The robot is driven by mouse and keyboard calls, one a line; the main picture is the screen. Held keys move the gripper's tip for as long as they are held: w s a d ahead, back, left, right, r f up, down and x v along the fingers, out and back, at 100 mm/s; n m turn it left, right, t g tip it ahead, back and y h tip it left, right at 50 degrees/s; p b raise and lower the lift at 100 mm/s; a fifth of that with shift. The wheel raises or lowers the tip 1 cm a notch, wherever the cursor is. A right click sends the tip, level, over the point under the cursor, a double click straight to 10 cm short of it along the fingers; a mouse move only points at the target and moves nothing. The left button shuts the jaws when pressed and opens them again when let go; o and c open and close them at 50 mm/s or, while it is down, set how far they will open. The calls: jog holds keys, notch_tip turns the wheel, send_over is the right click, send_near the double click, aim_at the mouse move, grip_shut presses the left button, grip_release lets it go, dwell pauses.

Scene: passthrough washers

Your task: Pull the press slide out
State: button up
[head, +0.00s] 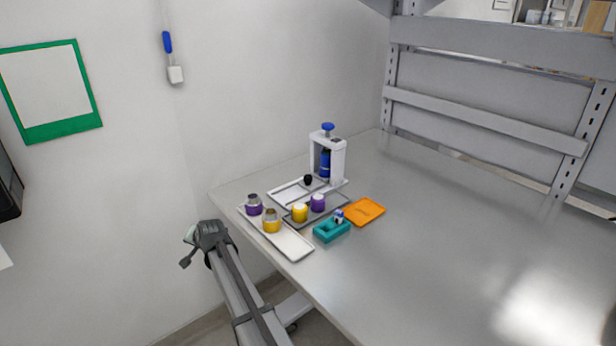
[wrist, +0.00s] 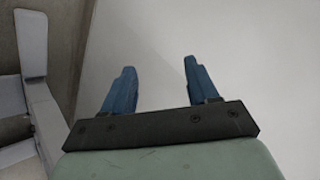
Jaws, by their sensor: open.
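The press (head: 340,163) is a white upright frame with a blue cylinder and a blue knob on top, standing near the back left of the table. At its foot a flat white slide (head: 283,192) reaches out to the front left, with a black knob (head: 308,180) over it; how far the slide is out I cannot tell. My gripper (wrist: 160,86) is open and empty in the wrist view, its two blue fingers apart over a plain pale surface. In the head view my arm's end is left of the table's front edge, apart from the press; its fingertips are not clear there.
A white tray (head: 295,247) with purple and yellow grey-topped pieces lies at the table's left edge. A grey tray (head: 330,210) holds a yellow and a purple piece. A teal block (head: 329,233) and orange tray (head: 366,211) lie right. The table's right side (head: 440,240) is clear.

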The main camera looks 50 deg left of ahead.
jog(key=a+r, duration=0.7)
jog(key=r, duration=0.5)
notch_tip(320, 180, up, 15)
jog(key=n+h, duration=0.1)
jog(key=h, duration=0.8)
send_over(308, 176)
notch_tip(308, 176, down, 13)
jog(key=shift+f, duration=0.1)
grip_shut()
